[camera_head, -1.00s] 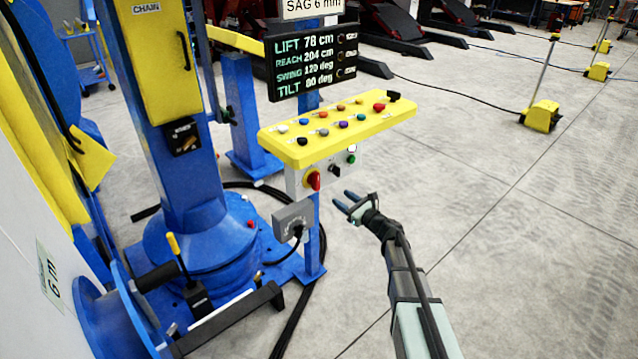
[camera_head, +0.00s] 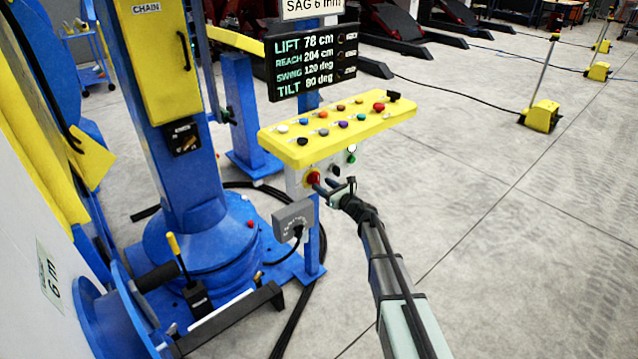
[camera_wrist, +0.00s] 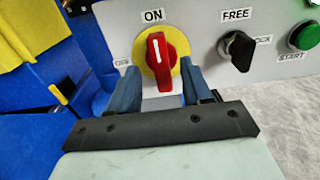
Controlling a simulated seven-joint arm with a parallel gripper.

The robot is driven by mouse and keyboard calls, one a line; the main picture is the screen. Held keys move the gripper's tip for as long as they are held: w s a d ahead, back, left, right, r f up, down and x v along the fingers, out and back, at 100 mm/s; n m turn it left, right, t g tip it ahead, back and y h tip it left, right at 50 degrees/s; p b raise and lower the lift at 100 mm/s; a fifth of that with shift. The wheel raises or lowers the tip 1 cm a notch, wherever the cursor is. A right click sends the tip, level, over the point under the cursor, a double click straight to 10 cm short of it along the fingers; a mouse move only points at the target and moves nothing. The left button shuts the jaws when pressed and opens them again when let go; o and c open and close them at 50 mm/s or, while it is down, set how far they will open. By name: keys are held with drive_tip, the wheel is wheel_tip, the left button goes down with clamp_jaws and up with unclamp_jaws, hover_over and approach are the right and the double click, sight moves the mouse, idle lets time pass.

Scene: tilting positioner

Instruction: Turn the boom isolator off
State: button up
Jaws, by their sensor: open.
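The boom isolator is a red rotary handle (camera_wrist: 160,62) on a yellow disc, on the grey panel under the yellow console. In the wrist view the handle stands upright, its white mark pointing up to the ON label (camera_wrist: 153,16). An OFF label (camera_wrist: 122,62) is to its left. My gripper (camera_wrist: 156,80) is open, with one blue finger on each side of the handle's lower part. I cannot tell whether either finger touches it. In the head view the handle (camera_head: 313,178) shows beside my gripper (camera_head: 322,184), which hides part of the panel.
A black selector (camera_wrist: 238,50) marked FREE and a green START button (camera_wrist: 304,36) sit to the right of the handle. The yellow button console (camera_head: 335,128) overhangs above. A grey socket box (camera_head: 294,219) with a cable is below left.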

sight(318, 181)
drive_tip(key=shift+x, duration=1.7)
clamp_jaws()
